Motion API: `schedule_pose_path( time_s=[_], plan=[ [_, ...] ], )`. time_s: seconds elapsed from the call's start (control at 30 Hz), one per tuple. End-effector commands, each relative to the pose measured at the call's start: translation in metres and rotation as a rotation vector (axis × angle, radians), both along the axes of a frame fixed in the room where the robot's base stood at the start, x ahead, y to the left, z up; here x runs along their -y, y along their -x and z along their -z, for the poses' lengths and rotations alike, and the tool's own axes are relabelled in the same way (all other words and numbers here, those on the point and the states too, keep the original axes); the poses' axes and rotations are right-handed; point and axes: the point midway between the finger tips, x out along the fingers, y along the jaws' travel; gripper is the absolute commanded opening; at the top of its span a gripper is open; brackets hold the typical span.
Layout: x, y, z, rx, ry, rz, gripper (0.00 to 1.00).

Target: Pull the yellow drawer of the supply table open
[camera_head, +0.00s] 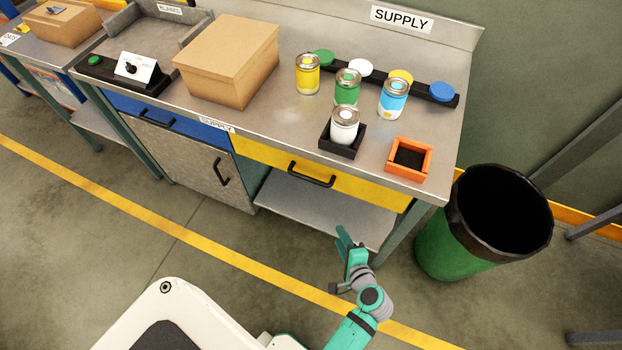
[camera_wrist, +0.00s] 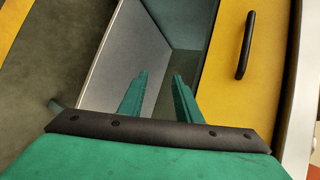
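The yellow drawer (camera_head: 368,188) is under the top of the supply table (camera_head: 290,118), right of a blue drawer, and looks shut. Its black bar handle (camera_head: 311,176) is on its front. In the wrist view the yellow drawer front (camera_wrist: 222,85) is at the right, with the handle (camera_wrist: 245,45) upper right of my fingers. My gripper (camera_head: 345,240) is below and in front of the drawer, apart from the handle. In the wrist view my gripper (camera_wrist: 160,82) has its two green fingers apart with nothing between them, pointing toward the space over the lower shelf.
Several paint cans, a cardboard box (camera_head: 226,62) and an orange tray (camera_head: 425,160) stand on the tabletop. A lower shelf (camera_head: 325,205) lies below the drawer. A green bin (camera_head: 455,250) stands at the right. The floor before the table is clear.

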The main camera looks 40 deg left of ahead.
Motion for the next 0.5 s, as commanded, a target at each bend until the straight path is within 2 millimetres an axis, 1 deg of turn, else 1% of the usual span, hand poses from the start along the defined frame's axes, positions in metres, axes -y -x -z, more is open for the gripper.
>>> schedule_pose_path(
  time_s=[0.03,0.1,0.17,0.2,0.3,0.4,0.5],
  plan=[
    [-0.011,-0.016,-0.012,-0.023,-0.063,-0.036,0.31],
    [-0.027,-0.030,-0.031,-0.068,-0.152,-0.096,0.31],
    [-0.039,-0.040,-0.048,-0.102,-0.220,-0.150,0.31],
    [-0.045,-0.045,-0.060,-0.124,-0.261,-0.186,0.31],
    [-0.057,-0.054,-0.087,-0.165,-0.342,-0.269,0.31],
    [-0.063,-0.058,-0.107,-0.193,-0.393,-0.332,0.31],
    [-0.066,-0.060,-0.119,-0.210,-0.421,-0.371,0.31]
  ],
)
